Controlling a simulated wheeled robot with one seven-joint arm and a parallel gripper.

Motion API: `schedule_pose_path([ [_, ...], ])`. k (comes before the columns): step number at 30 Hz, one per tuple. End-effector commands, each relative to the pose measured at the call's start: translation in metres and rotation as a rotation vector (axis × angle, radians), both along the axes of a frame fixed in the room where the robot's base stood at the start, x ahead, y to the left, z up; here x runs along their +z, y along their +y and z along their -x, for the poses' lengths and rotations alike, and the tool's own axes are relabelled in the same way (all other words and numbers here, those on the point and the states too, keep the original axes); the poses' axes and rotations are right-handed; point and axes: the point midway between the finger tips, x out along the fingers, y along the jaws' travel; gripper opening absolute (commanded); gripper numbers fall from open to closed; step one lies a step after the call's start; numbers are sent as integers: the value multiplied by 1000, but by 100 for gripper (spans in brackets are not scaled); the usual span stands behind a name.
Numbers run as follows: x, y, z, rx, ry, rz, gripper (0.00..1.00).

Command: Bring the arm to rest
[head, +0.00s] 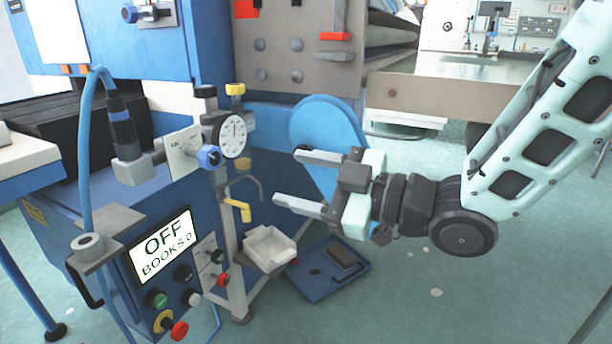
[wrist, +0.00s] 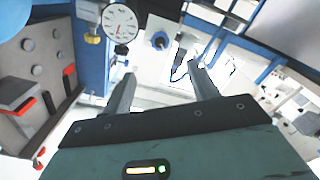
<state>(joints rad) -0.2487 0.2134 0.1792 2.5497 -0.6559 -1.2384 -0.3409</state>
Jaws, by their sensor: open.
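My arm (head: 550,130) reaches in from the right in the head view. My gripper (head: 283,180) is open and empty, with its two fingers apart and pointing left toward the machine. In the wrist view my gripper (wrist: 160,92) shows the same two spread fingers with nothing between them. The fingertips are in front of a blue disc (head: 318,125) and to the right of a pressure gauge (head: 232,136). I cannot tell the exact gap between the fingers and the machine parts.
The blue machine (head: 90,230) carries a screen (head: 163,245) reading "OFF" and "BOOKS 0". A yellow-handled valve (head: 238,209), a small white tray (head: 270,247) and a blue tray (head: 328,268) are near my gripper. Green floor (head: 450,300) is open at the lower right.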

Motion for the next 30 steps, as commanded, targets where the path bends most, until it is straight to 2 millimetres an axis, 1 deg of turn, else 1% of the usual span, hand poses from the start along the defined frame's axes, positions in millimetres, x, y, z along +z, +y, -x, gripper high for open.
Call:
schedule_pose_path([
  [3,0,-3,2,-1,0,1,59],
  [12,0,-3,2,-2,2,2,59],
  [15,-6,-3,0,-26,34,34,59],
  [17,-14,-4,-2,-56,78,75,59],
  [20,-34,-8,-4,-132,192,171,59],
  [23,-58,-19,0,-227,341,277,59],
  [26,-79,-33,13,-319,500,376,59],
  [29,-98,-48,35,-406,666,471,59],
  [30,-105,-54,46,-440,735,508,59],
])
